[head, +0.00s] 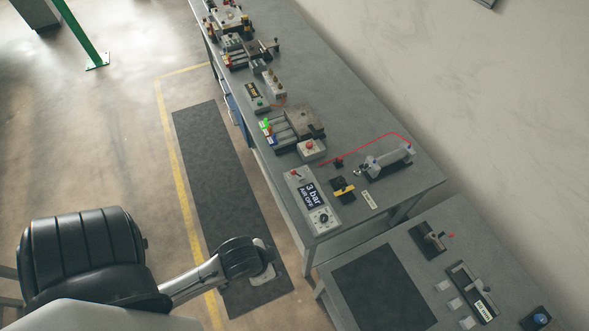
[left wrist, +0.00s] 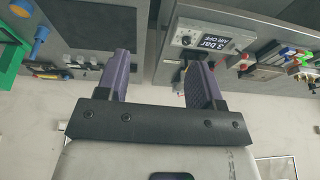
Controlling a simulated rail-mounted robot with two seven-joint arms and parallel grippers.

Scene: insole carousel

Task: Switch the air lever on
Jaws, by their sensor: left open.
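The air panel (head: 297,184) is a grey box on the near end of the long bench, with a dark display reading "3 bar AIR OFF" (head: 311,195) and a round dial. A black-and-yellow fitting (head: 343,189) sits beside it; I cannot tell whether it is the air lever. The panel also shows in the left wrist view (left wrist: 190,24), with the fitting partly hidden by a finger. My left gripper (left wrist: 160,60) is open and empty, apart from the panel. In the head view my left arm ends short of the bench and its fingers are hidden. My right gripper is not in view.
A clear cylinder (head: 388,160) with a red line stands right of the fitting. Several fixtures line the long bench (head: 350,105). A second bench with a dark mat (head: 384,290) stands at lower right. A floor mat (head: 215,180) lies left of the long bench.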

